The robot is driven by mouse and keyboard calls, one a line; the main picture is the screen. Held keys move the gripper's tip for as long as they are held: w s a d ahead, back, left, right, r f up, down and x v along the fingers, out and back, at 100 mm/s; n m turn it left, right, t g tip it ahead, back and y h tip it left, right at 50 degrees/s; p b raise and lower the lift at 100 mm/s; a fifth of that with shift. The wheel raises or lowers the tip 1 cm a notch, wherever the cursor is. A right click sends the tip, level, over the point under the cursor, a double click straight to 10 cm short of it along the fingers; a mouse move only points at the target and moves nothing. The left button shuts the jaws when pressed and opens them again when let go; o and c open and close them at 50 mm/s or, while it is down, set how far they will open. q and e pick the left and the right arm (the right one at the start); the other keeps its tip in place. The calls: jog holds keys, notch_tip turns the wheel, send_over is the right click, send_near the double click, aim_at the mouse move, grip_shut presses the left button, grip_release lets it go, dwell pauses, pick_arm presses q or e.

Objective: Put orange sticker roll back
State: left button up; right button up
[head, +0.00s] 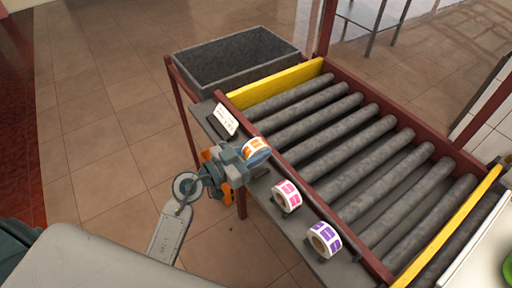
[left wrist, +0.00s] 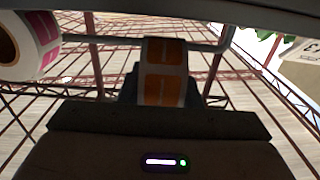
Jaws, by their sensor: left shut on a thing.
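The orange sticker roll (head: 257,146) is in my left gripper (head: 246,160), which is shut on it. The roll is over or at the narrow grey ledge (head: 258,190) along the conveyor's near side; I cannot tell whether it touches. In the left wrist view the orange labels (left wrist: 164,76) face the camera, straight ahead between the fingers. A pink sticker roll (head: 286,196) and a purple sticker roll (head: 324,240) sit on the ledge to the lower right. The pink roll also shows at the left of the left wrist view (left wrist: 42,38). My right gripper is out of view.
A small white card (head: 225,119) stands on the ledge beyond the gripper. The roller conveyor (head: 352,150) has red-brown rails and yellow end boards. An empty grey bin (head: 235,60) stands at its far end. Tiled floor lies open to the left.

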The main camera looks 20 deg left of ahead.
pick_arm(q)
jog(key=o, duration=0.8)
jog(key=shift+o, duration=1.4)
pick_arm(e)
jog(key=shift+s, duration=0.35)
pick_arm(q)
jog(key=shift+r, duration=0.3)
jog(key=b+v, duration=0.1)
jog(key=v, duration=1.1)
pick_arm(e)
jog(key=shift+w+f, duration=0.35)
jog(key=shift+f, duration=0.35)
